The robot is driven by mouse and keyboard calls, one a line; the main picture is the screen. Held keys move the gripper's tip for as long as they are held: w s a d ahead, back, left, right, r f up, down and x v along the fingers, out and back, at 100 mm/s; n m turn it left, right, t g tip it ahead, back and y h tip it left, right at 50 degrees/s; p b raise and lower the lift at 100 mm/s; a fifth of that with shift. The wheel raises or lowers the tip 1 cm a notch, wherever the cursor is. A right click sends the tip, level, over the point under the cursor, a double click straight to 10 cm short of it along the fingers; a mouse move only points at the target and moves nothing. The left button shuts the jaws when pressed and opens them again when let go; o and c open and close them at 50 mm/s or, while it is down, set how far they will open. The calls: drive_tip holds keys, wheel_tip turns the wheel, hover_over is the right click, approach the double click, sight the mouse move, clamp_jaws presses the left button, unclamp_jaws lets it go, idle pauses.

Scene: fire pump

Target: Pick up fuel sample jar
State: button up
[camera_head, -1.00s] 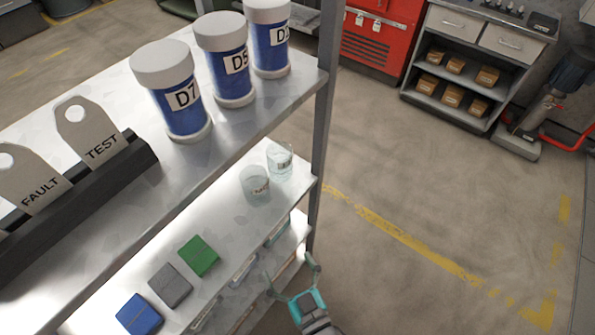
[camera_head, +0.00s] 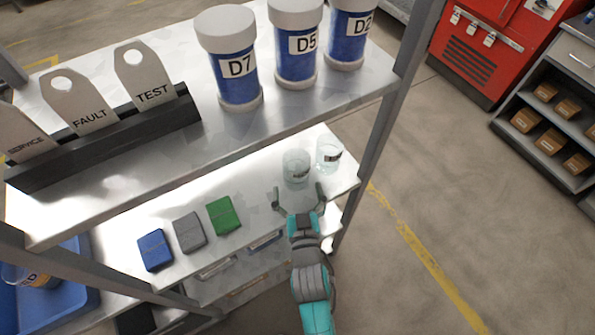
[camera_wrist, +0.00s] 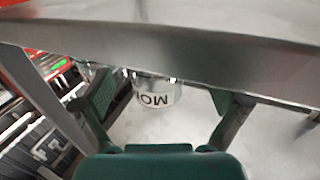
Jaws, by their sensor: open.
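Two clear glass jars stand on the lower shelf. The left jar (camera_head: 296,166) and the right jar (camera_head: 328,154) are close together near the shelf's right end; their labels are too small to read in the head view. My gripper (camera_head: 299,194) is open and empty, just in front of the left jar. In the wrist view a jar (camera_wrist: 157,91) with a white label, partly readable and upside down, shows between the open fingers, farther ahead. Its top is hidden by the upper shelf's edge. The other jar shows only partly behind the left finger.
The upper shelf (camera_head: 150,200) overhangs the jars and bears blue canisters (camera_head: 238,75) and a rack of metal tags (camera_head: 110,130). Blue, grey and green blocks (camera_head: 190,232) lie on the lower shelf (camera_head: 262,210). A shelf post (camera_head: 385,125) stands right of the jars.

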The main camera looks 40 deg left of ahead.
sight(295, 163)
drive_tip(key=shift+x, duration=2.6)
drive_tip(key=shift+w+d+f, duration=0.15)
drive_tip(key=c, duration=1.4)
